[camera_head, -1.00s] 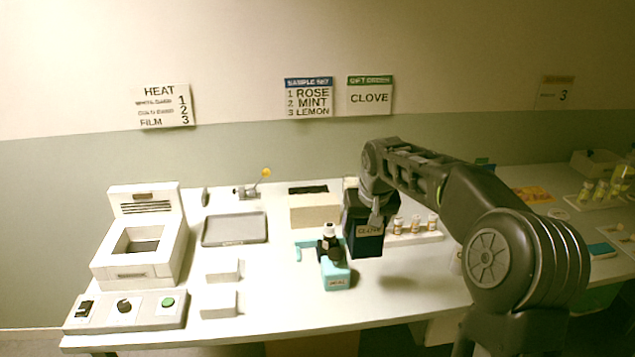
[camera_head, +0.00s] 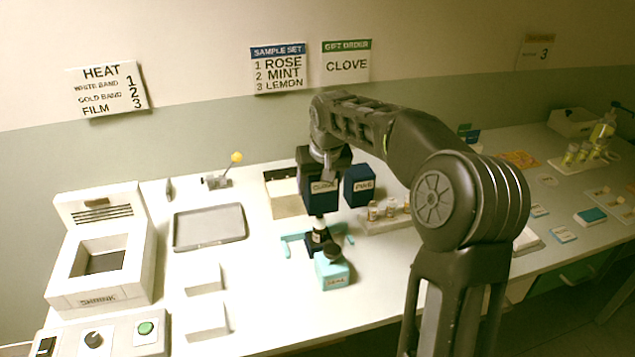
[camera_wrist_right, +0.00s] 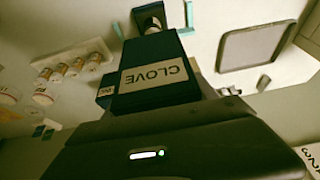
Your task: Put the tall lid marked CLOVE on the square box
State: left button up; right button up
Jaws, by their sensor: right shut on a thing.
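The tall dark blue lid marked CLOVE (camera_head: 321,195) is held by my right gripper (camera_head: 323,160), which is shut on its upper part. In the wrist view the lid (camera_wrist_right: 158,72) shows its pale label upside down. Below it in the head view stands a bottle (camera_head: 319,224) in a small dark square box (camera_head: 315,243). The lid's lower edge is at or just above the bottle's top; contact cannot be told. The bottle also shows past the lid's far end in the wrist view (camera_wrist_right: 151,22). My left gripper is not in view.
A second dark blue lid, its label apparently PINE (camera_head: 360,186), stands close right of the held lid. Small bottles on a rack (camera_head: 385,212) stand right. A grey tray (camera_head: 209,241) lies left.

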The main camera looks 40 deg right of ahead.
aim_at(319, 219)
jog(key=shift+f+b, duration=2.1)
jog(key=shift+f, duration=0.7)
jog(key=shift+f+b, duration=2.05)
jog(key=shift+f, duration=0.75)
jog(key=shift+f+b, duration=0.95)
jog(key=shift+f, duration=0.35)
jog(key=o, duration=1.4)
jog(key=shift+o, duration=0.2)
jog(key=shift+r+p, duration=3.4)
jog(key=shift+r, duration=1.1)
